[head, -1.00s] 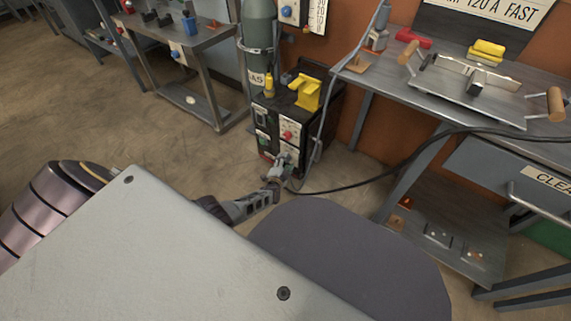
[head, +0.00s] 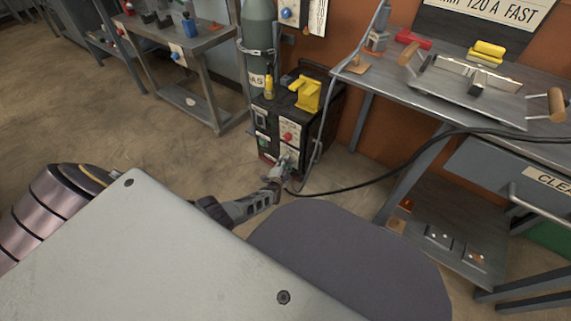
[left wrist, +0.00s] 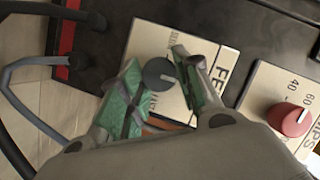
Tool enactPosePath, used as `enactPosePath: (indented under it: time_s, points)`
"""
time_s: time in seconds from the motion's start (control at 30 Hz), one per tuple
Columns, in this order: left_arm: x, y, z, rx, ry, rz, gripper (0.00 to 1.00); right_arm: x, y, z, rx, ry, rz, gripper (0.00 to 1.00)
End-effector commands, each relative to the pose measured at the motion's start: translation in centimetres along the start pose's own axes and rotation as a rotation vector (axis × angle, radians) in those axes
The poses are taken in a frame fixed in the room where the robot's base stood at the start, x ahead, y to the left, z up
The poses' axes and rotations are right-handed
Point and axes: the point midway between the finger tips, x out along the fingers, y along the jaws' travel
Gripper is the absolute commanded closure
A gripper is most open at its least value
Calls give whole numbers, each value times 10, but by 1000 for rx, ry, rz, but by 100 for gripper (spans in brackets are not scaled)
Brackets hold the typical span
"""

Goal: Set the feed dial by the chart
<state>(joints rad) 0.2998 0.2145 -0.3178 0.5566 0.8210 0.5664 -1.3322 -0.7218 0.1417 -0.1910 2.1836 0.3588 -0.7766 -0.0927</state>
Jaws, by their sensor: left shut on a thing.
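The feed dial (left wrist: 158,74) is a small dark grey knob on a pale plate (left wrist: 140,42) lettered FEED, SLOW and FAST in the left wrist view. My left gripper (left wrist: 156,68) has its green-padded fingers shut on the dial, one on each side. I cannot tell clearly which way the dial points. In the head view my left gripper (head: 282,166) is at the low front of the black welder (head: 268,146). The chart (head: 500,12) is a pale sign at the top right, cut off by the frame, with "120 A FAST" readable. My right gripper is not in view.
A red amps knob (left wrist: 290,119) sits beside the feed plate. A grey hose (left wrist: 32,62) lies left of the gripper. A gas cylinder (head: 258,25) stands behind the welder. A workbench (head: 420,95) is at right and a cart (head: 215,42) at left.

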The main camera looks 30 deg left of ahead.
Motion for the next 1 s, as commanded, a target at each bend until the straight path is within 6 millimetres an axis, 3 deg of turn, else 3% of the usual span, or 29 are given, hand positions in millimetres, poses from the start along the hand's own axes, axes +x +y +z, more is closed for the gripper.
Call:
enactPosePath:
  time_s: [0.43, 1.0]
  points:
    - [0, -1, 0, -71, 0, 30, 91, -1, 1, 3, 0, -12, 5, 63]
    - [0, -3, 1, -328, 0, 137, 91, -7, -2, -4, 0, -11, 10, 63]
